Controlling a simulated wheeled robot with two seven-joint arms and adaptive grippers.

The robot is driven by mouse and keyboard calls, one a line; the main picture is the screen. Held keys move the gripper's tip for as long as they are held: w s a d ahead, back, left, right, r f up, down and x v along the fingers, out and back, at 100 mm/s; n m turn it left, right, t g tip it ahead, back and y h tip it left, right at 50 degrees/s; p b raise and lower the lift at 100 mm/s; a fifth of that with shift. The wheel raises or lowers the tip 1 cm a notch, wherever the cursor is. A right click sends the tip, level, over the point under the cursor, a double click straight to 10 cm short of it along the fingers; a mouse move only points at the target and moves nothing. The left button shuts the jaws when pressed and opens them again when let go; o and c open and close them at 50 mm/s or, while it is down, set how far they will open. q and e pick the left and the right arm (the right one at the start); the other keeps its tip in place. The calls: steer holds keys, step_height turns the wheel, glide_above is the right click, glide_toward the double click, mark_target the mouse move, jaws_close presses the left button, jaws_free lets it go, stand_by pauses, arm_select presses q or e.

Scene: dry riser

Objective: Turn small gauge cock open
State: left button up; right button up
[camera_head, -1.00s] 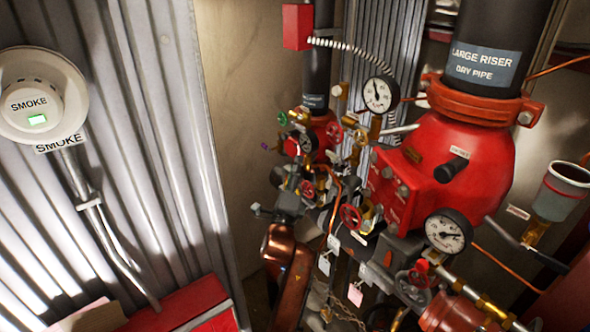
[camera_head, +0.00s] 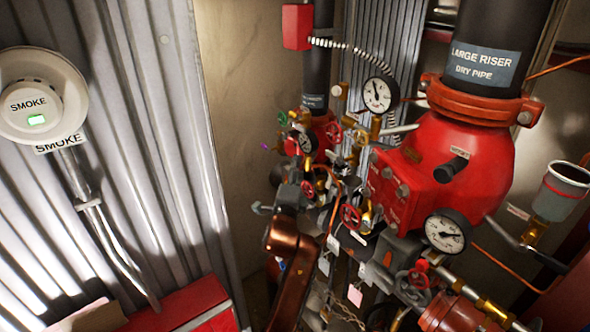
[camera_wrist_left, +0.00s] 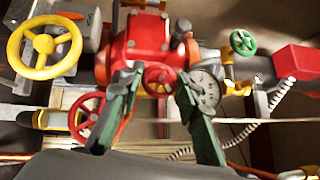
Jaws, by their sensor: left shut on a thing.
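The small gauge (camera_head: 305,142) has a white dial and sits on the crowded valve assembly left of the large red valve body. It also shows in the left wrist view (camera_wrist_left: 204,93), beside one fingertip. My left gripper (camera_head: 309,180) is in among the fittings just below this gauge. How far the cock is turned cannot be seen. My right gripper is not in view.
The large red valve body (camera_head: 464,165) and a lower gauge (camera_head: 447,231) stand to the right. Another gauge (camera_head: 378,95) and a red handwheel (camera_head: 350,215) are close by. A yellow handwheel (camera_wrist_left: 45,45) and a green one (camera_wrist_left: 243,42) show in the wrist view. Corrugated wall is left.

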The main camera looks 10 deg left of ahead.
arm_select(q)
steer(key=shift+w+a+r+n+g+h, duration=0.15)
steer(key=shift+n+g+h, duration=0.25)
steer(key=shift+n+g, duration=1)
steer(key=shift+s+d+r+n+g+h, duration=0.15)
steer(key=shift+n+g+h, duration=0.25)
steer(key=shift+n+g, duration=1)
steer(key=shift+w+a+r+n+g+h, duration=0.2)
steer(key=shift+n+g+h, duration=0.2)
steer(key=shift+n+g, duration=1)
steer(key=shift+f+m+g, duration=0.1)
steer(key=shift+m+g, duration=0.2)
steer(key=shift+g, duration=0.2)
steer(key=o, duration=1.2)
steer(key=shift+s, duration=0.1)
steer(key=v, duration=0.7)
steer(key=shift+s, duration=0.1)
